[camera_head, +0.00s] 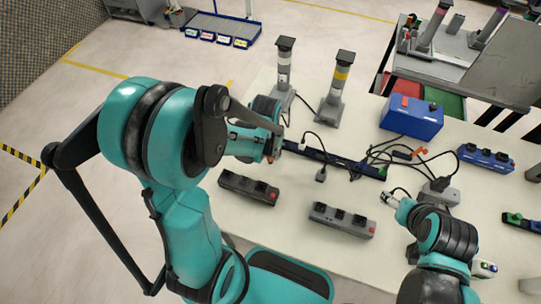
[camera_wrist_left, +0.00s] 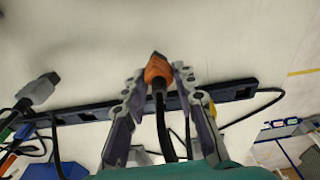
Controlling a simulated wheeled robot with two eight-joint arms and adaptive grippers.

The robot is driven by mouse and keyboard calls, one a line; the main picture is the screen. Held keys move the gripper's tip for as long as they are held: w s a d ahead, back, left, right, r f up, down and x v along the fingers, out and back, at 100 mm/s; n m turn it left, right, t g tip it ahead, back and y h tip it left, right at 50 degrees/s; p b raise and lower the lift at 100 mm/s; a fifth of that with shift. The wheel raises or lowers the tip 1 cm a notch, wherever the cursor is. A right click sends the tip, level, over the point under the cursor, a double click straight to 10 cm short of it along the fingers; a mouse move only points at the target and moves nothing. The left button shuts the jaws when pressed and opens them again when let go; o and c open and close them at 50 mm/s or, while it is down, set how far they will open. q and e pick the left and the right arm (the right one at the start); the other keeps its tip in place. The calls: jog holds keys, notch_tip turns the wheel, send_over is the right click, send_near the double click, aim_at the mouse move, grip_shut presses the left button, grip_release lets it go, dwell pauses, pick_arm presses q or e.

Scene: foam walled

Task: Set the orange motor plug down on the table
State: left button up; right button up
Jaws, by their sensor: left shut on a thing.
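The orange motor plug (camera_wrist_left: 157,69) is between the fingers of my left gripper (camera_wrist_left: 158,82) in the left wrist view, with its dark cable hanging from it. In the head view my left gripper (camera_head: 292,147) is over the table near the left end of a long dark blue strip (camera_head: 345,165); the plug is hard to make out there. The strip (camera_wrist_left: 95,114) passes behind the fingers in the wrist view. My right gripper (camera_head: 389,198) is over the table at the right, too small to tell if its fingers are parted.
A grey plug (camera_head: 321,174) lies in front of the strip. Two grey socket boxes (camera_head: 248,188) (camera_head: 342,219) lie nearer me. Tangled cables and a blue box (camera_head: 411,117) are to the right. Two posts (camera_head: 284,75) (camera_head: 337,88) stand behind. Bare table (camera_head: 290,200) lies between the boxes.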

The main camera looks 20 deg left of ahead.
pick_arm(q)
jog(key=shift+f, duration=0.6)
jog(key=shift+w+r, duration=0.1)
pick_arm(e)
jog(key=shift+f, duration=0.25)
pick_arm(q)
jog(key=o, duration=1.1)
pick_arm(e)
jog(key=shift+f, duration=0.2)
